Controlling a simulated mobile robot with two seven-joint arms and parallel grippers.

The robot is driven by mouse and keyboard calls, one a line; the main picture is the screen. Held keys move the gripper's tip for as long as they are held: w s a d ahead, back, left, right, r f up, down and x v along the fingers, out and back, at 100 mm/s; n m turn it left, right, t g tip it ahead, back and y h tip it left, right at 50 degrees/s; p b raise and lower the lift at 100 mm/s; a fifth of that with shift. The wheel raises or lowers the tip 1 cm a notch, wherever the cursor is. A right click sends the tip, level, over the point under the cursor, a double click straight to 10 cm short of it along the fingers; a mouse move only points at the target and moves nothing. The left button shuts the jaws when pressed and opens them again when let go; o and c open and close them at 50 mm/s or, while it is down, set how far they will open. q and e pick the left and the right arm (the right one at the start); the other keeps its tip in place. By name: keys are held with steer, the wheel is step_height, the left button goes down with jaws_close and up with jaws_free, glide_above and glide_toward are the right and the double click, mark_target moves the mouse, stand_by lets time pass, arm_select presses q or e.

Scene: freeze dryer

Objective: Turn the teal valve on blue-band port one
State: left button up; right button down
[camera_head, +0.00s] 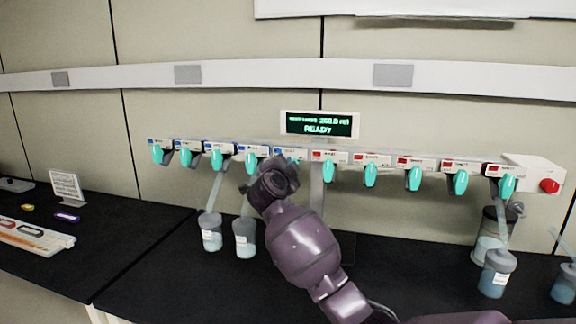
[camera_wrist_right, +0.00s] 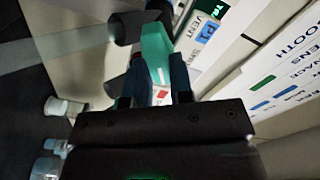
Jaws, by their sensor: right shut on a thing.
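A row of teal valves hangs under a manifold (camera_head: 345,157) along the wall. The ports on its left half have blue bands, the ones on the right half red. My right gripper (camera_head: 266,182) is raised at the blue-band port nearest the middle and hides most of it. In the right wrist view, the gripper (camera_wrist_right: 153,86) is shut on a teal valve (camera_wrist_right: 156,46), with a finger on each side. Other blue-band valves (camera_head: 217,159) to the left hang free. My left gripper is not in view.
Capped flasks (camera_head: 210,232) and (camera_head: 245,238) stand left of my arm, with more (camera_head: 496,272) at the right. A display (camera_head: 320,124) reads READY above the manifold. A red knob (camera_head: 550,186) sits at the right end.

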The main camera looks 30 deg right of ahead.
steer(key=shift+r+n+p, duration=0.15)
steer(key=shift+n+p, duration=0.55)
steer(key=shift+p, duration=1.7)
steer(key=shift+n+p, duration=0.75)
steer(key=shift+n, duration=0.25)
steer(key=shift+w+a+n, duration=0.1)
steer(key=shift+n, duration=1.1)
steer(key=n, duration=0.3)
steer(key=shift+n, duration=0.4)
steer(key=n, duration=0.5)
steer(key=shift+w+a, duration=0.1)
steer(key=n, duration=0.4)
steer(key=shift+w+n, duration=0.1)
steer(key=shift+n, duration=0.3)
steer(key=shift+a+f+n, duration=0.1)
steer(key=shift+f+n, duration=0.05)
steer(key=shift+n, duration=0.85)
steer(key=shift+f+n, duration=0.1)
steer(key=shift+n, duration=0.9)
